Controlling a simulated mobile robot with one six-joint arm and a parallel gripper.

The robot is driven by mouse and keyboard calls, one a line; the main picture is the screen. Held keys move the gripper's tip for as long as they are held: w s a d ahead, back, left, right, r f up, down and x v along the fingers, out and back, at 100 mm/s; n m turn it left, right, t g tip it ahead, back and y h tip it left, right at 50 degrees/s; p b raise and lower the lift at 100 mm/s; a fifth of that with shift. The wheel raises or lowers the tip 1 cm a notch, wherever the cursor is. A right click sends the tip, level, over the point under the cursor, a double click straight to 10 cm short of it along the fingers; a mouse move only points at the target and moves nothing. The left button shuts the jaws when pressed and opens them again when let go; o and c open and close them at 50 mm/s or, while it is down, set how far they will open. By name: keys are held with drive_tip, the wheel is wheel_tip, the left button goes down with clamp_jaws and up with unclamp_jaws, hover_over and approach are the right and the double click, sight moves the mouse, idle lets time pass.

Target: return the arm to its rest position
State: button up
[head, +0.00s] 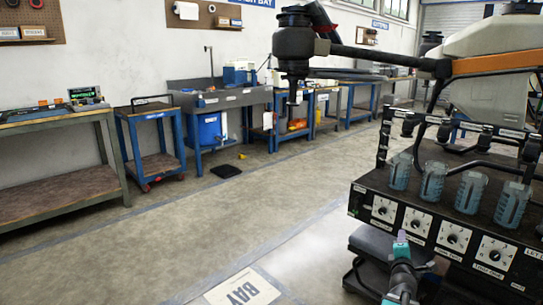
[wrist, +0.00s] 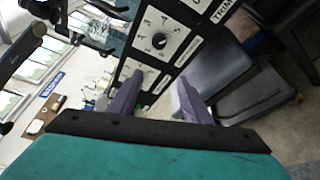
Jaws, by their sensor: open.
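My gripper (head: 402,239) is at the lower right of the head view, in front of the dial panel (head: 403,236) at its left part. In the wrist view my gripper (wrist: 158,98) has its two purple fingers spread apart with nothing held between them. Whether a fingertip touches the panel cannot be told.
The drone (head: 500,35) with dark arms and a white tank fills the right. Several clear blue-grey cups (head: 470,192) stand on the panel box. A dark stand (head: 375,243) sits beside my arm. Workbenches (head: 60,125) line the wall; the floor (head: 200,235) between is open.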

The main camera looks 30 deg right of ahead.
drive_tip(key=w+a+f+y+p, duration=0.25)
drive_tip(key=w+a+p, duration=0.3)
drive_tip(key=a, duration=0.45)
drive_tip(key=w+a+f+y+p, duration=0.2)
drive_tip(key=w+a+f+p, duration=0.15)
drive_tip(key=w+a, duration=0.45)
drive_tip(key=w+a+f+y+p, duration=0.25)
drive_tip(key=a+p, duration=0.35)
drive_tip(key=a, duration=0.7)
drive_tip(key=s+a+f+m+g+y+p, duration=0.1)
drive_tip(key=s+a+f+g+p, duration=0.2)
drive_tip(key=a, duration=0.5)
drive_tip(key=s+a+f+m+g+y+p, duration=0.1)
drive_tip(key=s+a+f+p, duration=0.3)
drive_tip(key=a, duration=0.4)
drive_tip(key=s+a+f+m+g+y+p, duration=0.1)
drive_tip(key=s+a+f+g+p, duration=0.25)
drive_tip(key=s+a, duration=0.35)
drive_tip(key=s+a+m+g+y+p, duration=0.1)
drive_tip(key=s+a+m+g, duration=0.2)
drive_tip(key=s, duration=0.6)
drive_tip(key=s+a+m+g+y, duration=0.2)
drive_tip(key=s+a+m+g, duration=0.2)
drive_tip(key=s, duration=0.6)
drive_tip(key=a+m, duration=0.1)
drive_tip(key=a, duration=0.1)
drive_tip(key=shift+a+p, duration=0.3)
drive_tip(key=shift+p, duration=0.1)
drive_tip(key=shift+r+g, duration=0.1)
drive_tip(key=shift+g, duration=0.15)
